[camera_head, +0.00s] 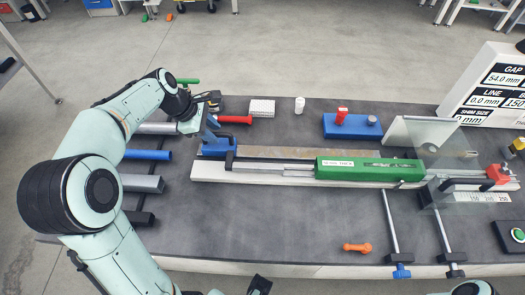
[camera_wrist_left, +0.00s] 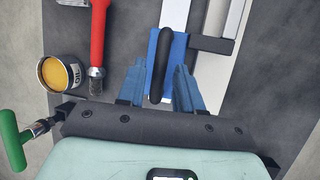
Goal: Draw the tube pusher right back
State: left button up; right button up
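A blue block with a black upright handle, which looks like the tube pusher (camera_head: 214,148), sits at the left end of the long pale rail (camera_head: 270,180). It also shows in the left wrist view (camera_wrist_left: 179,65), with its black handle (camera_wrist_left: 160,64) between my fingers. My left gripper (camera_head: 207,132) is over this block from behind and above. Its two blue fingers (camera_wrist_left: 158,88) are apart, one on each side of the handle, and no firm grip shows. A green labelled block (camera_head: 350,168) lies further right on the rail. My right gripper does not show clearly.
Dark, blue and grey tubes (camera_head: 146,155) lie left of the rail. A red-handled tool (camera_head: 234,119) lies behind the rail, beside a round tin in the left wrist view (camera_wrist_left: 62,75). A clear guard (camera_head: 455,175) stands at the right. The front left bench top is clear.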

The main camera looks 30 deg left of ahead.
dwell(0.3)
pick_arm(q)
jog(key=p+v, duration=0.4)
jog(key=v, duration=0.2)
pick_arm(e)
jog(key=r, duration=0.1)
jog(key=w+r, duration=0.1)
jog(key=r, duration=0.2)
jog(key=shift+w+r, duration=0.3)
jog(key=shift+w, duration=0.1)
